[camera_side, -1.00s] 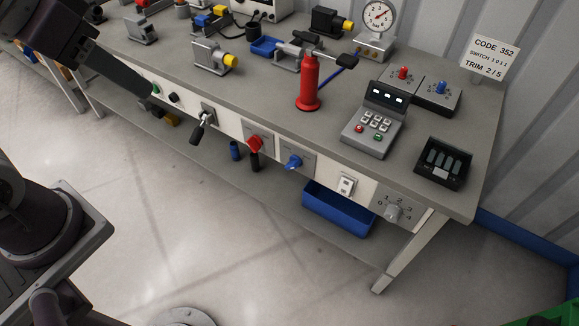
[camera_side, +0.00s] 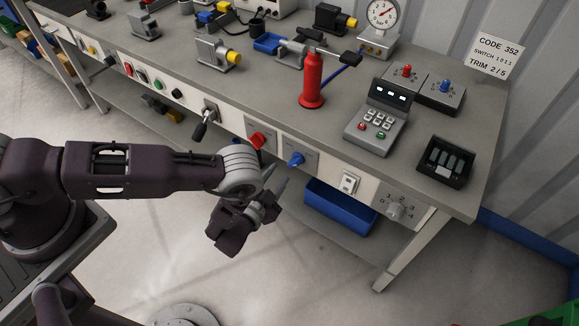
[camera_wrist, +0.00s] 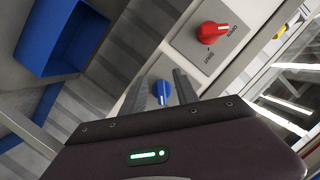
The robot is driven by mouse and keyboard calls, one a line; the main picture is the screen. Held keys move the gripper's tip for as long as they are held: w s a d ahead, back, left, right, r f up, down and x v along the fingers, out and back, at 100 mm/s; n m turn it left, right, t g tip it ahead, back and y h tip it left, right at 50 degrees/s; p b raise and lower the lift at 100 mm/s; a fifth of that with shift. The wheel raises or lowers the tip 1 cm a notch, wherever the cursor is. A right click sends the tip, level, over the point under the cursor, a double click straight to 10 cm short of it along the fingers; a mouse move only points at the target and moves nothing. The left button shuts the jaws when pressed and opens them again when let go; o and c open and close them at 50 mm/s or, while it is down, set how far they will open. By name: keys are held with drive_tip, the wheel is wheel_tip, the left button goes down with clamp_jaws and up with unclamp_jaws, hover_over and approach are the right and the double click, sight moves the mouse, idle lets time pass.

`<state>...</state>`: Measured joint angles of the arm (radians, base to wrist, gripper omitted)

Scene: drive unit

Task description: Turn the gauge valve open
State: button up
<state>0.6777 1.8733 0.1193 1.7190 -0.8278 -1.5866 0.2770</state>
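A pressure gauge (camera_side: 383,15) stands on the bench at the back. On the bench's front panel are a red knob (camera_side: 257,140) and, to its right, a blue knob (camera_side: 295,159). In the wrist view the red knob (camera_wrist: 210,32) sits on a grey plate with small print that seems to read OPEN and SHUT. The blue knob (camera_wrist: 162,93) shows between my fingers, partly hidden below. I cannot tell for certain which knob is the gauge valve. My gripper (camera_side: 281,178) is open and empty, in front of the panel, its fingers pointing towards the blue knob and apparently short of it.
A black-handled lever (camera_side: 204,127) juts from the panel left of the red knob. A white switch (camera_side: 348,183) and a grey dial (camera_side: 396,209) are to the right. A blue bin (camera_side: 340,207) sits below. A red cylinder (camera_side: 312,82) and keypad (camera_side: 376,128) stand on top.

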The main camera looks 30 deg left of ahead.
sight(291, 166)
drive_tip(key=w+m+h, duration=0.1)
drive_tip(key=w+d+m+t+h, duration=0.1)
drive_tip(key=w, duration=0.1)
drive_tip(key=w+r+m+t, duration=0.1)
drive_tip(key=shift+w+d+h, duration=0.2)
drive_tip(key=shift+d+h, duration=0.1)
drive_tip(key=shift+h, duration=0.1)
clamp_jaws()
